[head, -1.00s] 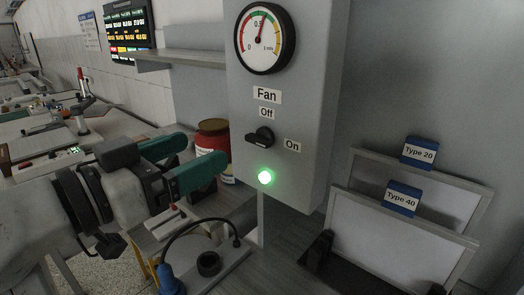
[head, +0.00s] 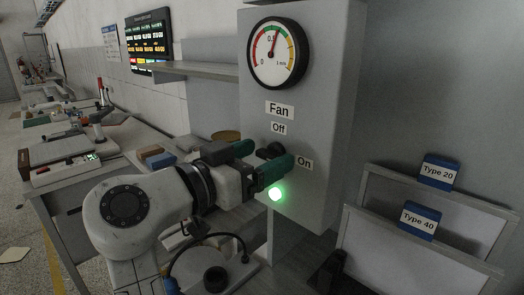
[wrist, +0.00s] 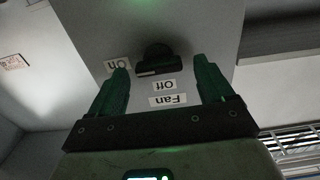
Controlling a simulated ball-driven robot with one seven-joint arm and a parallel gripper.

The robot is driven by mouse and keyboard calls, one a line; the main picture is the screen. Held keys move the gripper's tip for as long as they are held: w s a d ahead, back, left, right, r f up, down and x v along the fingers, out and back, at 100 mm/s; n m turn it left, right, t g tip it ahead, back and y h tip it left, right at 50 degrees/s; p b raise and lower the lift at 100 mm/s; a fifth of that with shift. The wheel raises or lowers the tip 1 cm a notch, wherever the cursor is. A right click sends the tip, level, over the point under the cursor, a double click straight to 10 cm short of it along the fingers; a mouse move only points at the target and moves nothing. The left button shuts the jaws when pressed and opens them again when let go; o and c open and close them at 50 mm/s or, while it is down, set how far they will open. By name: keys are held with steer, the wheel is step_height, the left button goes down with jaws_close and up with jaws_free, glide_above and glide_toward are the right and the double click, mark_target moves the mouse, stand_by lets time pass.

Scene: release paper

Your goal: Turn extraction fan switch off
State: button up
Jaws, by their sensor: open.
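The black fan switch (head: 270,151) is a rotary knob on the grey box, between the "Off" label (head: 279,128) above and the "On" label (head: 304,163) at its right. Its bar lies roughly horizontal in the wrist view (wrist: 157,60), with a pale mark toward "On". A green lamp (head: 276,194) glows below it. My gripper (head: 267,160) is open, its green fingers pointing at the box. In the wrist view, which is upside down, the knob stands between and just beyond the fingertips (wrist: 161,68). No contact is visible. The near finger partly hides the knob in the head view.
A round gauge (head: 278,53) sits above the switch, with a shelf (head: 190,69) to its left. Framed panels tagged "Type 20" (head: 439,172) and "Type 40" (head: 418,221) stand at the right. A bench (head: 110,139) with items runs along the left.

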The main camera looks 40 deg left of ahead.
steer(key=shift+w, duration=0.4)
steer(key=shift+c, duration=0.2)
steer(key=c, duration=1)
